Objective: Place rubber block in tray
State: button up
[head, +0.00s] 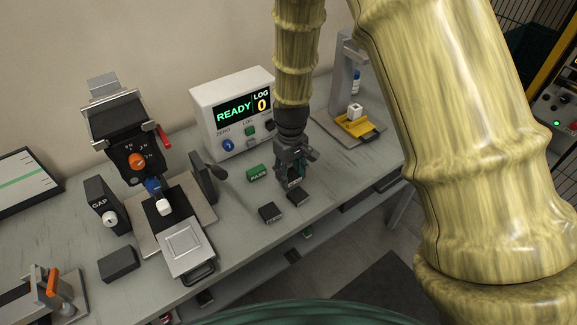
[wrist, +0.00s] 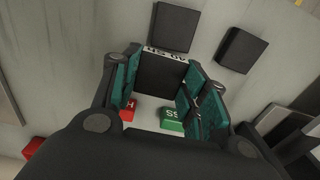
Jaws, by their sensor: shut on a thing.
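My gripper (head: 291,172) is low over the middle of the bench, pointing down. Its teal-lined fingers, also in the wrist view (wrist: 160,88), are shut on a black block (wrist: 160,73). This block has a white lettered strip along one edge; I cannot read it well enough to confirm that it is the rubber block. Fingers hide much of it in the head view. A grey tray (head: 201,263) with a square outline and a front handle sits at the front of the clamp fixture at left. A white piece (head: 166,209) is at its back end.
Two dark blocks (head: 270,212) (head: 298,197) lie in front of my gripper, and a green block (head: 257,173) lies left of it. A red block (wrist: 128,108) shows in the wrist view. The READY display box (head: 235,113) stands behind. A yellow-based stand (head: 354,127) is at right.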

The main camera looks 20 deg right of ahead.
aim_at(289, 170)
jog(key=w, duration=0.2)
jog(key=w+p, duration=0.1)
jog(key=w, duration=0.1)
jog(key=shift+d+f, duration=0.25)
jog(key=shift+s+f+p, duration=0.1)
jog(key=shift+f+p, duration=0.5)
jog(key=shift+f, duration=0.1)
jog(key=shift+f+p, duration=0.4)
jog(key=shift+f, duration=0.65)
jog(key=shift+f, duration=0.15)
jog(key=o, duration=1)
jog(key=shift+o, duration=0.2)
jog(key=shift+r, duration=0.25)
